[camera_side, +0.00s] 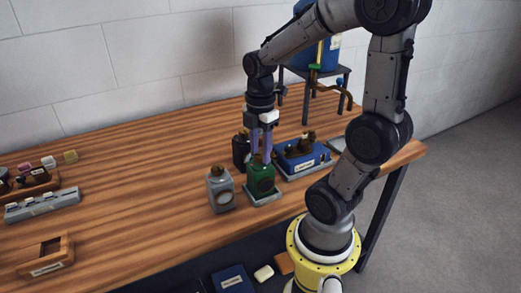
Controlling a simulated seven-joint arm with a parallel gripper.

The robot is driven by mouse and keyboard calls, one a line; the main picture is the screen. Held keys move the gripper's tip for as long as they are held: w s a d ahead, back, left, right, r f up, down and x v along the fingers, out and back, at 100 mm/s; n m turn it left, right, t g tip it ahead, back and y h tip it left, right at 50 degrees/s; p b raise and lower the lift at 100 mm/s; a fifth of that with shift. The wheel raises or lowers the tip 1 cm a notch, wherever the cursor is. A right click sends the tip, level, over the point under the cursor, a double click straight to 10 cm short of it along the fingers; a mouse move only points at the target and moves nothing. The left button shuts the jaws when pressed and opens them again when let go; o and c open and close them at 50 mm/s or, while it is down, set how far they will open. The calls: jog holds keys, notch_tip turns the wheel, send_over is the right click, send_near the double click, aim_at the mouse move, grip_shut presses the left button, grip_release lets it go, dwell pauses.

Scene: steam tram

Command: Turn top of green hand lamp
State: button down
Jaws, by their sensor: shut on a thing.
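The green hand lamp (262,181) stands upright towards the front right of the wooden table, on a small pale base. My gripper (262,155) points straight down over it. Its two purple-grey fingers are shut on the lamp's top (259,159), one on each side. The fingers partly hide the top, so how far it is turned cannot be seen.
A grey lamp (220,190) stands close on the left and a black lamp (241,150) close behind. A blue box (303,157) with brown parts sits just right. A stand (317,84) with a blue tank is behind. The table's left middle (140,170) is clear.

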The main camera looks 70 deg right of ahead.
aim_at(261, 155)
jog(key=shift+m, duration=2.3)
jog(key=c, duration=0.5)
grip_release()
notch_tip(261, 155, up, 14)
